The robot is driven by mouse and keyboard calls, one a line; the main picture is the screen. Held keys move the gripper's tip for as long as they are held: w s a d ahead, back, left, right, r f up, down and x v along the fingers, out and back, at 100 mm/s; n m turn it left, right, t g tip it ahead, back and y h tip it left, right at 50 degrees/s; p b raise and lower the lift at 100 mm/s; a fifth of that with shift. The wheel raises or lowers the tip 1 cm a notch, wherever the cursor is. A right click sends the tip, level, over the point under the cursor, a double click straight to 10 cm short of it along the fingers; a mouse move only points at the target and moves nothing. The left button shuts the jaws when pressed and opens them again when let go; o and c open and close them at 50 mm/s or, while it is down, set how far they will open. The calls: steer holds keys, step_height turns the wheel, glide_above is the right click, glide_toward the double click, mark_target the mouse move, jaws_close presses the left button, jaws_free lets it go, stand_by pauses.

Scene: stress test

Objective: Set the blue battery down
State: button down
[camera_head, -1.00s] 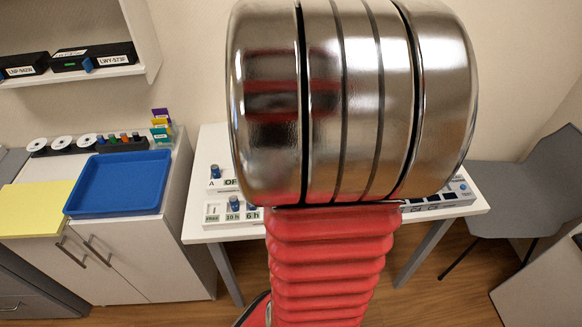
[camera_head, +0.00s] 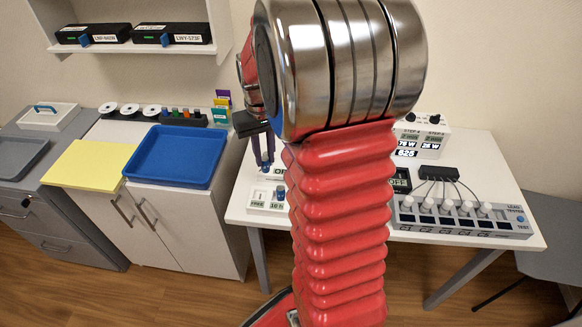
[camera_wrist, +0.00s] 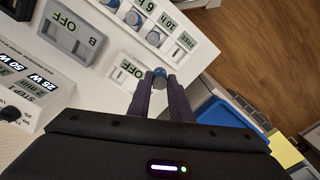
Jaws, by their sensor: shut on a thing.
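My gripper (camera_head: 262,160) points down over the left part of the white table (camera_head: 240,212), left of my red arm. In the wrist view, its purple fingers (camera_wrist: 162,90) are shut on a blue-topped battery (camera_wrist: 159,73). The battery also shows between the fingertips in the head view (camera_head: 265,168). In the wrist view, it overlaps a white unit reading OFF (camera_wrist: 127,73); I cannot tell whether it touches anything. Beside it is a charger strip (camera_wrist: 184,43) with labels FREE, 10 h and 6 h and several other blue batteries (camera_wrist: 153,38).
Unit B (camera_wrist: 75,38) reads OFF. A lead tester (camera_head: 460,215) stands on the table's right part. A blue tray (camera_head: 150,181) and a yellow sheet (camera_head: 90,165) lie on cabinets to the left. Bare white tabletop shows around the units in the wrist view.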

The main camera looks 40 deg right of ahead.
steer(key=w+a+f+n, duration=0.1)
steer(key=w+a+f, duration=0.1)
steer(key=w+a, duration=0.4)
steer(key=w+a+f+n, duration=0.2)
steer(key=w+a, duration=0.3)
steer(key=a, duration=0.9)
steer(key=shift+w+a+f+n, duration=0.2)
steer(key=shift+w+n, duration=0.1)
steer(key=shift+w, duration=0.1)
steer(key=shift+d, duration=0.15)
